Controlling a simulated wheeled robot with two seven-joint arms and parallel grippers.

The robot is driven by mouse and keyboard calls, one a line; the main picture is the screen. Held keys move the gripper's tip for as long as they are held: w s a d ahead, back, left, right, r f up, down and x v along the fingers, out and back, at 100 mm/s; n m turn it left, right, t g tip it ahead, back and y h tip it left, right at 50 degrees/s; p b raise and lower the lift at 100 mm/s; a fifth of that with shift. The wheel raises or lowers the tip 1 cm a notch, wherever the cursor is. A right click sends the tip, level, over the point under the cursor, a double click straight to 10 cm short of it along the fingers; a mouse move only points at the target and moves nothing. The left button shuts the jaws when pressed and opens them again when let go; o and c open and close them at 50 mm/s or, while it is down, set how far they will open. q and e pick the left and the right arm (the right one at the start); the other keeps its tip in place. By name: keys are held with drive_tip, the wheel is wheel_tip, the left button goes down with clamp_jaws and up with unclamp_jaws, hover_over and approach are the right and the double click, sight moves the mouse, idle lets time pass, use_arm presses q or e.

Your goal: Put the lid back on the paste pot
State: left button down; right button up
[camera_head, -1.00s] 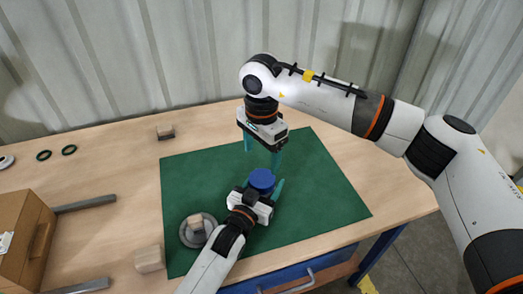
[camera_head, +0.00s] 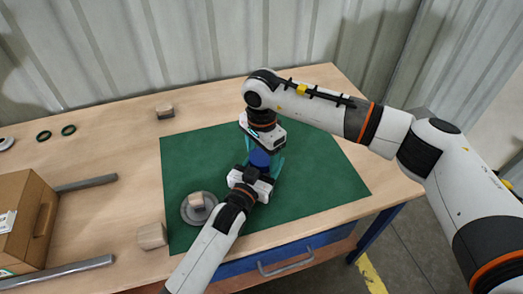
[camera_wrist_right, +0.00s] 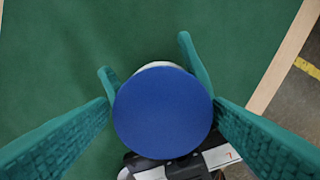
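The paste pot (camera_wrist_right: 160,65) shows only as a pale edge under the blue lid in the right wrist view. The blue lid (camera_head: 260,158) sits level on top of the pot; its flat top fills the middle of the right wrist view (camera_wrist_right: 163,115). My left gripper (camera_head: 263,172) is low over the mat, its fingers around the pot below the lid. My right gripper (camera_head: 264,157) points down from above, its fingers apart on both sides of the lid, very close to its edge. Whether the lid is fully seated is hidden.
A green mat (camera_head: 325,180) covers the table's middle, with free room to the right. A grey round dish (camera_head: 187,214) with a wooden block (camera_head: 196,200) is left of my left gripper. Another block (camera_head: 152,236), a cardboard box (camera_head: 20,220) and grey bars (camera_head: 86,183) lie farther left.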

drive_tip(key=c, duration=0.8)
drive_tip(key=shift+w+m, duration=0.1)
drive_tip(key=shift+m, duration=1.6)
drive_tip(key=shift+c, duration=0.2)
drive_tip(key=shift+r, duration=0.1)
drive_tip(key=o, duration=1.1)
drive_tip(key=shift+d+r, duration=0.1)
drive_tip(key=shift+r, duration=2.1)
